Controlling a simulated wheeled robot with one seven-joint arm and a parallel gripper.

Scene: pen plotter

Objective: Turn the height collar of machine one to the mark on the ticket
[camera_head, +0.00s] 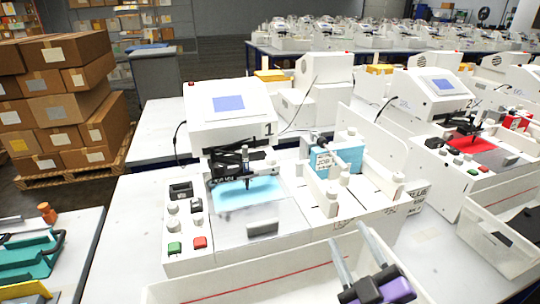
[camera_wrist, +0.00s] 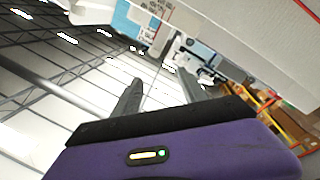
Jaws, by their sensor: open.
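Machine one (camera_head: 228,105), a white plotter marked 1, stands on the table in the head view. Its dark pen carriage (camera_head: 246,168) is over a light blue sheet (camera_head: 245,193). The height collar is too small to make out for sure, and its setting cannot be read.
A green button (camera_head: 174,248) and a red button (camera_head: 200,242) are on the machine's front left. A second plotter (camera_head: 440,95) with a red sheet stands to the right. A clear bin (camera_head: 500,240) is at the lower right. Stacked boxes (camera_head: 60,95) are at the left.

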